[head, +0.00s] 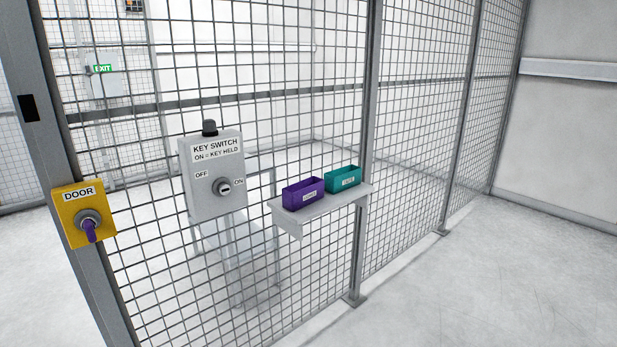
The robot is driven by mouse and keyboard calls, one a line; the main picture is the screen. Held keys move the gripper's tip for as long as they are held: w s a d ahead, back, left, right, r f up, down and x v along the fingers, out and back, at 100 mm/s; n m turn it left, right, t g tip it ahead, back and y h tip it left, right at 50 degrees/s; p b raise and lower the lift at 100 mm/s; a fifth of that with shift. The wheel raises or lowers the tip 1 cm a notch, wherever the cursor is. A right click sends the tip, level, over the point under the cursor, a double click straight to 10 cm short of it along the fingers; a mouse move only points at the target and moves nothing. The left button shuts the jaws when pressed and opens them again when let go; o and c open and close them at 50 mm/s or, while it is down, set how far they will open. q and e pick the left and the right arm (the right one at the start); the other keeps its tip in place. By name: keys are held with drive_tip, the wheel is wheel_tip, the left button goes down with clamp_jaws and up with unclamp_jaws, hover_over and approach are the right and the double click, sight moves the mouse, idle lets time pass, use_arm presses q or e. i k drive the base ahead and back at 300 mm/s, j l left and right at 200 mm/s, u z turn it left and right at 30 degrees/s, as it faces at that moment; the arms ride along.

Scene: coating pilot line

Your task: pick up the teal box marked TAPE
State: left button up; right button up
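A teal open-topped box (342,179) with a small white label stands on the right part of a small grey shelf (318,208) at the mesh fence. The label's print is too small to read with certainty. A purple open-topped box (303,194) with a white label stands close to its left on the same shelf. Neither of my grippers shows in the head view.
A grey key switch box (212,177) hangs on the mesh fence (420,130) left of the shelf. A yellow door switch (84,213) with a purple key is on the post at far left. The floor (480,290) in front is clear.

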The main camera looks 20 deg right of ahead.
sight(337, 180)
drive_tip(key=i+l+u, duration=0.25)
drive_tip(key=l, duration=0.35)
drive_tip(key=i+l+u, duration=0.1)
drive_tip(key=i+l, duration=0.15)
drive_tip(key=i+l+u, duration=0.1)
drive_tip(key=l, duration=0.35)
drive_tip(key=i+l+u, duration=0.15)
drive_tip(key=l, duration=0.2)
drive_tip(key=i+l, duration=0.1)
drive_tip(key=l, duration=0.25)
drive_tip(key=i+l, duration=0.15)
drive_tip(key=l, duration=0.2)
drive_tip(key=i+l, duration=0.1)
drive_tip(key=l, duration=0.25)
drive_tip(key=i+l, duration=0.15)
drive_tip(key=l, duration=0.2)
drive_tip(key=i+l+u, duration=0.1)
drive_tip(key=l, duration=0.25)
